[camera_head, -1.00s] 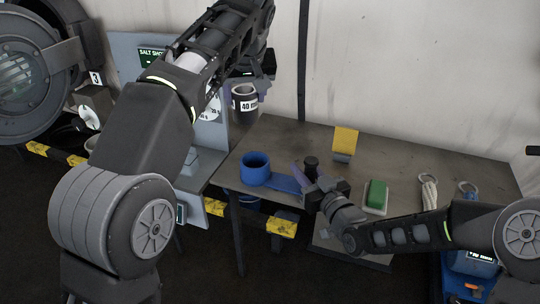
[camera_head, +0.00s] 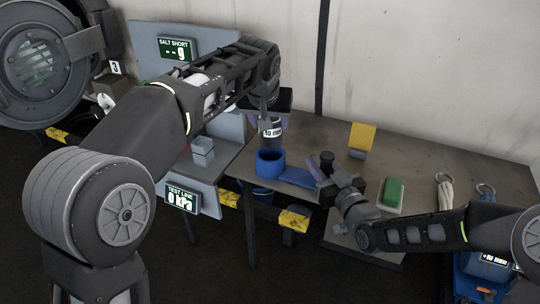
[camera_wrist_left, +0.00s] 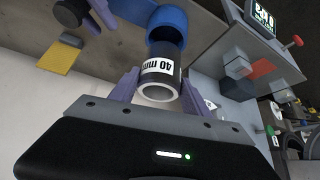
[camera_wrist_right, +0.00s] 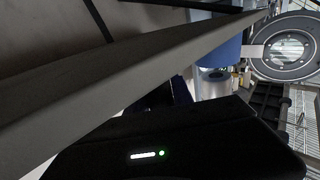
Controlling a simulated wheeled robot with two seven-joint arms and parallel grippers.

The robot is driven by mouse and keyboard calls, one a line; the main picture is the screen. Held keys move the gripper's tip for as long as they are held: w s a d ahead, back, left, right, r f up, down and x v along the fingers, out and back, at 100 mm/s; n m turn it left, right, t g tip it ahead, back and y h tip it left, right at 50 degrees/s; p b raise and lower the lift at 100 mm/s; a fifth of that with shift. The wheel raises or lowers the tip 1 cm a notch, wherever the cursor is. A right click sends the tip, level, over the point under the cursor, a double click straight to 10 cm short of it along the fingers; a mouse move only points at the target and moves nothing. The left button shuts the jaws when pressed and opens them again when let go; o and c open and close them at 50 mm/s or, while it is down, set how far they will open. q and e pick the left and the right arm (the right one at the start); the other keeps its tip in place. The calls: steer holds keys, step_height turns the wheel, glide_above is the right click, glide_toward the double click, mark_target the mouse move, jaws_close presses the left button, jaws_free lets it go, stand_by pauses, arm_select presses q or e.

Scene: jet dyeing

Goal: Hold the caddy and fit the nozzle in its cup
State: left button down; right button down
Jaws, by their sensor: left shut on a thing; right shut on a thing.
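The dark nozzle (camera_head: 271,129), labelled 40 mm, hangs roughly upright from my left gripper (camera_head: 268,118). In the left wrist view the nozzle (camera_wrist_left: 160,68) sits between the two purple fingers, its pale open end towards the camera. The caddy's blue cup (camera_head: 270,165) stands on the table directly below the nozzle. The nozzle's far end overlaps the cup (camera_wrist_left: 167,20) in the left wrist view; I cannot tell whether it is inside the rim. My right gripper (camera_head: 313,175) is shut on the caddy's flat blue handle (camera_head: 296,177); its grip is partly hidden.
A grey panel (camera_head: 190,151) with displays stands left of the cup.

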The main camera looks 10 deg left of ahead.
mark_target(268, 147)
arm_select(q)
steer(key=shift+f, duration=2)
step_height(268, 147, down, 3)
steer(key=shift+f, duration=0.1)
steer(key=shift+s+f, duration=0.15)
steer(key=shift+f, duration=0.25)
arm_select(e)
steer(key=shift+s, duration=0.1)
arm_select(q)
steer(key=shift+s+a+f, duration=0.1)
steer(key=shift+s+f, duration=0.05)
steer(key=shift+f, duration=0.3)
arm_select(e)
steer(key=shift+r, duration=0.15)
arm_select(q)
steer(key=c, duration=0.5)
jaws_free()
steer(key=shift+f, duration=0.15)
arm_select(e)
steer(key=shift+s, duration=0.1)
arm_select(q)
steer(key=shift+s+r, duration=0.1)
steer(key=shift+r, duration=0.5)
arm_select(e)
steer(key=shift+d, duration=0.1)
arm_select(q)
steer(key=v, duration=1.1)
steer(key=shift+r, duration=0.5)
